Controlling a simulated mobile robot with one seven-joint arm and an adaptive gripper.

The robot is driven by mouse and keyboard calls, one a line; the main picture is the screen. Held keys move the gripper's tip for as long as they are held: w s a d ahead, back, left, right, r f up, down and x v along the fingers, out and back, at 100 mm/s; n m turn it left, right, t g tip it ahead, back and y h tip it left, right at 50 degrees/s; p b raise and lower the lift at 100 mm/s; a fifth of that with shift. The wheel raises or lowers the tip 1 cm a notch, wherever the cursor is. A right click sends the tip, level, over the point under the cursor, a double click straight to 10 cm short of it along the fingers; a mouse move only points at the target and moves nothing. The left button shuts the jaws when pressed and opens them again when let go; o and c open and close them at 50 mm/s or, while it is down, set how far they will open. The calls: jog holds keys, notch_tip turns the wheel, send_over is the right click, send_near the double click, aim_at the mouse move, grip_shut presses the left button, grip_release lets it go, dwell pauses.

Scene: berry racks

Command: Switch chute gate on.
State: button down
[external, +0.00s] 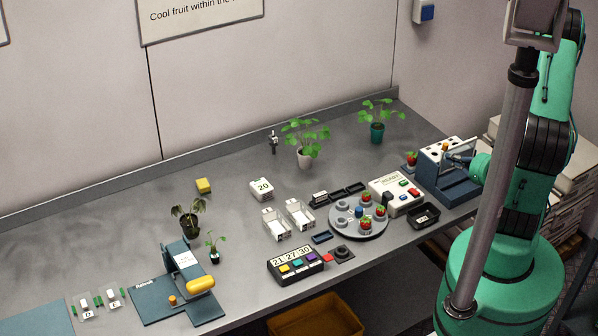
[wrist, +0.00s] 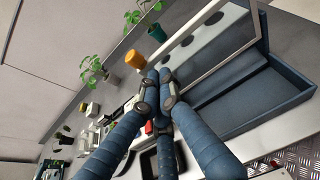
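A blue box with a white panel that has round dark holes (external: 460,145) stands at the right end of the bench. It fills the upper right of the wrist view, with its white panel (wrist: 219,66) and open blue tray (wrist: 255,100). An orange knob-like piece (wrist: 135,59) shows by the panel's left end. I cannot tell for sure which part is the chute gate's switch. My gripper (external: 458,158) is at the front of this box. In the wrist view its blue fingers (wrist: 163,88) come together at the tips, with nothing visible between them. Contact with the box is unclear.
Left of the box are a white console with coloured buttons (external: 391,186), a black tray (external: 424,221) and a round grey turntable with berries (external: 345,229). Potted plants (external: 376,133) stand behind. A blue station with a yellow handle (external: 201,285) is far left.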

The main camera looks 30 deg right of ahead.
aim_at(448, 164)
jog(key=shift+f+b, duration=1.6)
jog(key=shift+f, duration=0.3)
jog(key=shift+s+d+r+p, duration=0.1)
jog(key=shift+s+r+p, duration=0.35)
jog(key=shift+s, duration=0.2)
jog(key=p+v, duration=0.1)
jog(key=v, duration=0.7)
jog(key=shift+s, duration=0.25)
jog(key=shift+r, duration=0.15)
jog(key=shift+a, duration=0.2)
